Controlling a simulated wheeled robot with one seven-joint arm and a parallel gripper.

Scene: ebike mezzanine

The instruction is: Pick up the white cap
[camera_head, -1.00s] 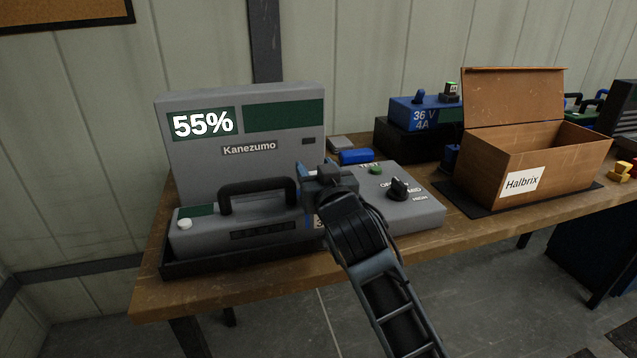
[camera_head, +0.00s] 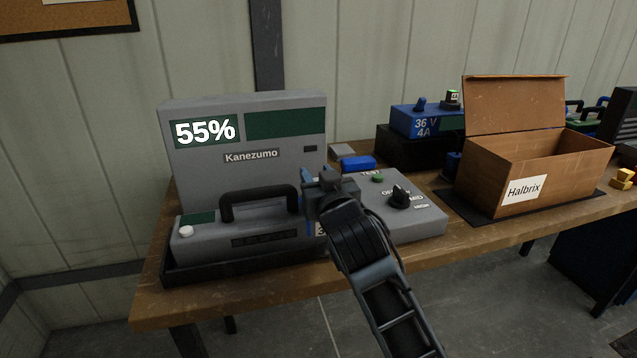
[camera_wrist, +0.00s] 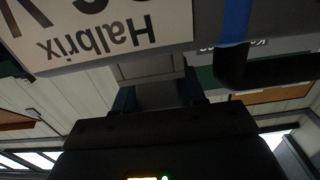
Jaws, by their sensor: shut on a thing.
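My gripper (camera_head: 308,178) is over the middle of the grey Kanezumo unit, just right of its black handle. In the wrist view, its two dark blue fingers (camera_wrist: 157,98) are shut on a pale, stepped block, which looks like the white cap (camera_wrist: 150,72) in shadow. In the head view my gripper hides this piece. A surface with an upside-down Halbrix label (camera_wrist: 100,38) is close by it in the wrist view. I cannot tell whether the cap touches that surface.
The Kanezumo unit (camera_head: 240,145) has a small white round knob (camera_head: 186,231) at its left, a black handle (camera_head: 258,190) and a black dial (camera_head: 399,196). A blue block (camera_head: 358,163) lies behind. An open Halbrix box (camera_head: 560,165) and a blue 36 V unit (camera_head: 415,120) stand right.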

